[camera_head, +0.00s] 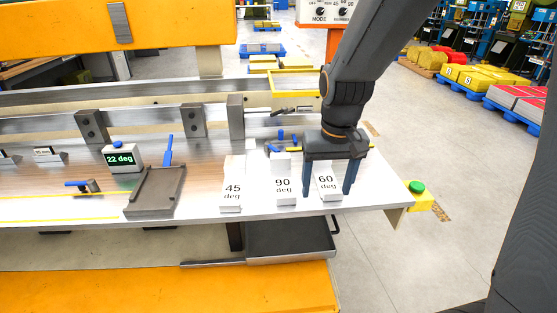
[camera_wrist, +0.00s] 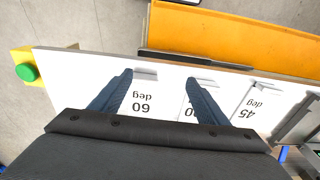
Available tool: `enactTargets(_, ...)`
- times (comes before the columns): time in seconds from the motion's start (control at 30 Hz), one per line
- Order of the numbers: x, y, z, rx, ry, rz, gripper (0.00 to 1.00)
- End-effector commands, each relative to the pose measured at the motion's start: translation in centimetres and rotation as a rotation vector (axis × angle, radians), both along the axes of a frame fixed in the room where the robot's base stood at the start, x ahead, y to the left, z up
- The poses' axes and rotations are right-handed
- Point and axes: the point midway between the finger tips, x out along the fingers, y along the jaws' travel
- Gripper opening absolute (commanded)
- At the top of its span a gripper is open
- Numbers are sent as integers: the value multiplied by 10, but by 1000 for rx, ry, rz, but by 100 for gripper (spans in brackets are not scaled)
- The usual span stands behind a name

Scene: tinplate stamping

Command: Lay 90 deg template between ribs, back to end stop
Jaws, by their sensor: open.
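A display reading 22 deg (camera_head: 122,157) stands left of the grey plate. A blue-handled clamp (camera_head: 84,186) lies farther left. Metal rails and brackets (camera_head: 194,120) run behind. A green button on a yellow box (camera_head: 418,193) is at the bench's right end.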

Motion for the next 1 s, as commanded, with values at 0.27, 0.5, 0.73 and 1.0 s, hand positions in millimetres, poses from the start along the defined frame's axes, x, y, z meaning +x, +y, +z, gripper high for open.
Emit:
enactTargets(0.27, 101, 67, 35, -3, 70, 7, 69)
enactTargets(0.5, 126, 88, 39, -8, 96, 1, 69)
enactTargets(0.73, 126, 88, 17, -7, 98, -1, 69)
enactTargets(1.0, 125, 90, -13, -8, 99, -2, 69)
